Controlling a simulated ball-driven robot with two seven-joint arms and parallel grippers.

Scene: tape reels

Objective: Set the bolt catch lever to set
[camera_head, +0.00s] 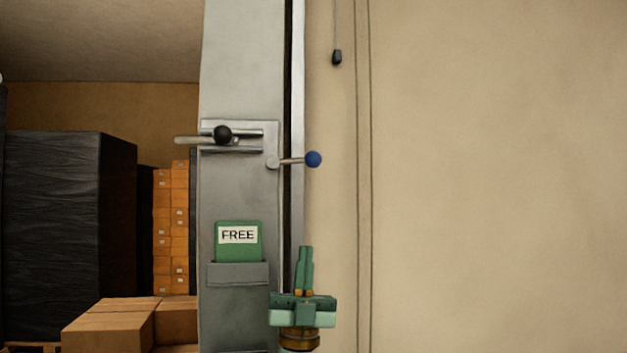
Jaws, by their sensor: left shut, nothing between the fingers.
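The bolt catch lever (293,161) is a thin arm with a blue ball end, pivoted on the right side of the lock plate (270,132). It points right, nearly level. A bolt with a black knob (222,134) sits in the plate's slot, its bar sticking out to the left. A green card reading FREE (238,235) stands in a grey holder below. My left gripper (306,252) is green, points up and is shut and empty. It is below the blue ball, apart from it. My right gripper is not in view.
A grey post (240,60) carries the lock, with a dark gap along its right edge. A beige panel (490,180) fills the right side. A cord with a dark end (337,56) hangs above. Cartons (110,325) and a black-wrapped stack (55,220) stand at left.

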